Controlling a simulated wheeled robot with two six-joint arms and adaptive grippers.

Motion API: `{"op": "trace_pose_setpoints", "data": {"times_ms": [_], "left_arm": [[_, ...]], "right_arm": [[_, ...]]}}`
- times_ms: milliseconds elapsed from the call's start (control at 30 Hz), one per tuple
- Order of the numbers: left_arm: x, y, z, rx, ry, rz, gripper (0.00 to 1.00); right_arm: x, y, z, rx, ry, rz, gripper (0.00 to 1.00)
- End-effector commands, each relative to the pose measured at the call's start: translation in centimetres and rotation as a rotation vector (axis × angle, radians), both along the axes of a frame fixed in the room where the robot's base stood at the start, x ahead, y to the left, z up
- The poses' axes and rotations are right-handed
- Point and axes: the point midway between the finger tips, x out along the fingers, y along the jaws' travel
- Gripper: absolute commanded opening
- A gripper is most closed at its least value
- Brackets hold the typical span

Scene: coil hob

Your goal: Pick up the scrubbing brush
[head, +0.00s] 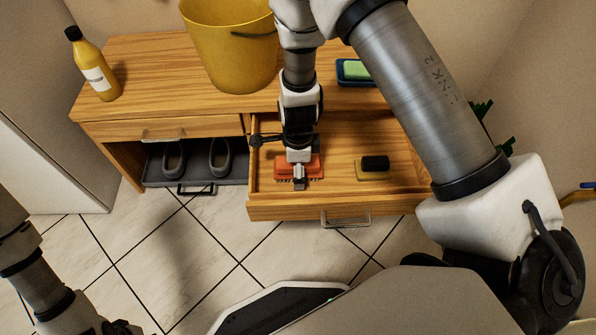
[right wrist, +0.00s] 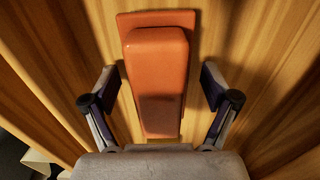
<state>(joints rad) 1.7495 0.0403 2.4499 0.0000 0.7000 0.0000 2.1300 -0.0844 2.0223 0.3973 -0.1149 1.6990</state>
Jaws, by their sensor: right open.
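The scrubbing brush (head: 313,168) is orange with dark bristles along its near edge. It lies in the left part of the open drawer (head: 345,205). In the right wrist view the brush (right wrist: 158,80) shows as an orange block with a raised handle. My right gripper (head: 300,180) is directly over the brush and hides its middle. Its fingers (right wrist: 160,95) are open, one on each side of the handle, with gaps between. My left gripper (head: 120,328) is only partly in view at the bottom left edge, far from the drawer.
A tan block with a black top (head: 375,163) lies right of the brush in the drawer. A yellow bucket (head: 230,50), a yellow bottle (head: 95,65) and a green sponge in a blue tray (head: 355,71) stand on the bench. Grey shoes (head: 220,157) sit on a lower shelf.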

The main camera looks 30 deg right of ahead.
Motion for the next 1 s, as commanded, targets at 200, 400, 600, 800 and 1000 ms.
{"op": "trace_pose_setpoints", "data": {"times_ms": [200, 400, 600, 800, 1000], "left_arm": [[0.0, 0.0, 0.2, 0.0, -0.001, 0.0, 0.37], [0.0, 0.0, 0.2, 0.0, 0.0, 0.0, 0.37], [0.0, 0.0, 0.4, 0.0, 0.0, 0.0, 0.37], [0.0, 0.0, 3.2, 0.0, 0.0, 0.0, 0.37], [0.0, 0.0, 5.8, 0.0, -0.001, 0.0, 0.37]], "right_arm": [[0.0, 0.0, 0.2, 0.0, 0.0, 0.001, 0.44], [0.0, 0.0, 0.2, 0.0, 0.0, 0.001, 0.18], [0.0, 0.0, 0.5, 0.0, 0.0, 0.001, 0.18], [0.0, 0.0, 4.4, 0.0, -0.001, 0.002, 0.18], [0.0, 0.0, 9.0, 0.0, -0.001, 0.002, 0.18]]}}
